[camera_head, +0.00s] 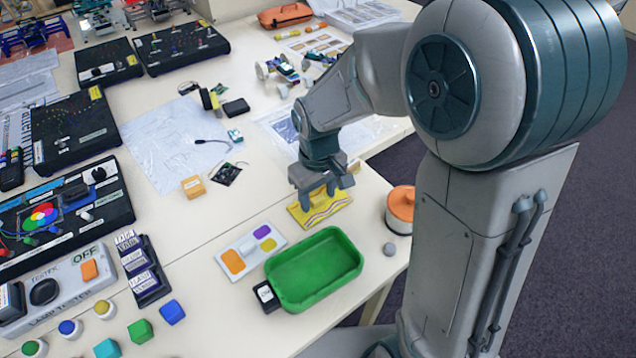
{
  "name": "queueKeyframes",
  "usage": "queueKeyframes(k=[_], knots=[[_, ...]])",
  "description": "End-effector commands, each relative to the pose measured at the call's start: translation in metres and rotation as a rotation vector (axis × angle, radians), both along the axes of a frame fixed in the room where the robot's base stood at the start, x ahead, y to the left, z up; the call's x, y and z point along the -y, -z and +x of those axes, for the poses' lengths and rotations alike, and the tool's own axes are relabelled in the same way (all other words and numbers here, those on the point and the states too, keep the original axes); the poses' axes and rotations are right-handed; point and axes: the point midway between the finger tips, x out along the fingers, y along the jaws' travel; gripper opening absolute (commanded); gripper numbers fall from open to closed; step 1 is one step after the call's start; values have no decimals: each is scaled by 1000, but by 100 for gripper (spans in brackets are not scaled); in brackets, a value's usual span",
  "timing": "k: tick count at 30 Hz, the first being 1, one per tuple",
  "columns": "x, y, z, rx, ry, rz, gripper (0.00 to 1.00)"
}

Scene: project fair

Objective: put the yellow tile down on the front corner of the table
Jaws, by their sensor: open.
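The yellow tile (325,212), with wavy dark and white lines on it, appears to lie flat on the white table (205,275), behind the green tray. My gripper (318,194) is open, pointing down right over the tile's far part and hiding some of it. I cannot tell whether the fingers touch the tile. The table's right-hand corner, by a grey ball (389,249) and an orange-lidded pot (401,205), is partly hidden behind my arm.
A green tray (315,270) stands in front of the tile, with a small black box (266,297) at its left. A white board with orange, purple and yellow patches (238,251) lies left of the tray. Coloured cubes and control boxes fill the left.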

Motion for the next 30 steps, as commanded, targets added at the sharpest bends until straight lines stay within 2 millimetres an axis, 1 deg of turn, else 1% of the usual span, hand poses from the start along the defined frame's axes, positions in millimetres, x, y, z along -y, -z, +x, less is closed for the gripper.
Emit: queueKeyframes(k=[2, 5, 12, 15, 18, 21, 26, 29, 30], knots=[[0, -8, 1, 3, 0, 1, 52], [0, -25, 1, 6, 0, 2, 52], [0, -78, 1, 5, 0, 1, 52], [0, -96, 0, 4, 0, 1, 52], [0, -110, 1, 3, 0, 1, 52], [0, -119, 0, 2, 0, 0, 52], [1, -123, -1, 2, 3, 0, 52], [11, -125, -7, 16, 37, 3, 52], [18, -126, -11, 28, 63, 5, 52]])
